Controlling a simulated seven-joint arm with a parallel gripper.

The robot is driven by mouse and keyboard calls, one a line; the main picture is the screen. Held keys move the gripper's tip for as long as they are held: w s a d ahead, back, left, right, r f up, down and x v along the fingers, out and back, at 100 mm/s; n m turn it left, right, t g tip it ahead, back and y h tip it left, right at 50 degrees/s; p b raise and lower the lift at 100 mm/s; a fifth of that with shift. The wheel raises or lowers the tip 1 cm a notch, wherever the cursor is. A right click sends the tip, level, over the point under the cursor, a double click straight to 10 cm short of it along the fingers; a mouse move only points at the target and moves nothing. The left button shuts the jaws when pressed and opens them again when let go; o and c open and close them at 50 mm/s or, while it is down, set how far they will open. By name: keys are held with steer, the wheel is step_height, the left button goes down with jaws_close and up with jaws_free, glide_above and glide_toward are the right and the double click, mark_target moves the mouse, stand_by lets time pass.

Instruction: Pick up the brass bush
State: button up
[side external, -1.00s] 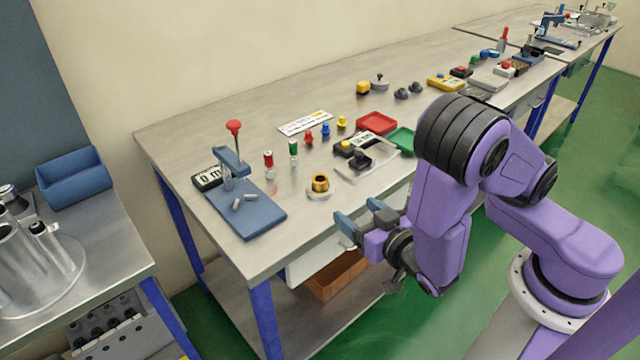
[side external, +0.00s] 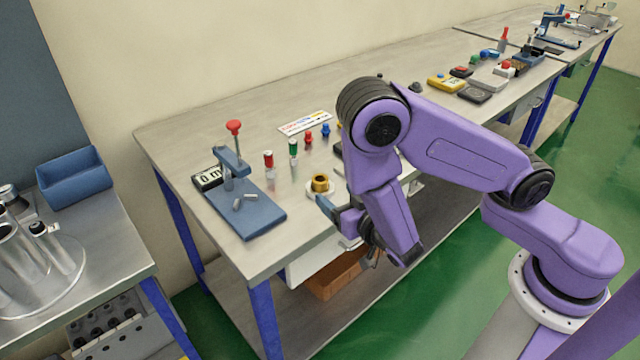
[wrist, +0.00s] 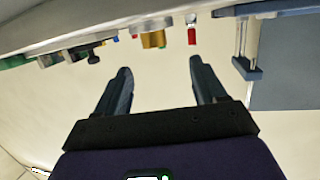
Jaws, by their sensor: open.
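The brass bush (side external: 320,183) stands on a small pale disc (side external: 317,194) near the front edge of the workbench. In the wrist view the brass bush (wrist: 153,40) shows near the top, ahead of the gap between my fingers. My gripper (wrist: 160,72) is open with nothing between its fingers. In the side view my gripper (side external: 326,206) is at the bench's front edge, close to the bush on its near side. The nearer finger partly covers the disc there. I cannot tell whether a finger touches the disc.
A blue press stand (side external: 250,212) with a red-knobbed lever is left of the bush. Red (side external: 269,158) and green (side external: 293,148) cylinders stand behind it, with small red and blue pieces. A white label strip (side external: 304,123) lies farther back. My arm hides the bench to the right.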

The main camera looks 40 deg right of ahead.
mark_target(317, 177)
steer(key=shift+x, duration=2.35)
steer(key=x, duration=0.2)
steer(key=d+x, duration=0.1)
steer(key=x, duration=0.1)
steer(key=shift+w+f, duration=0.1)
steer(key=shift+f, duration=0.1)
steer(key=shift+w, duration=0.4)
steer(key=c, duration=1.2)
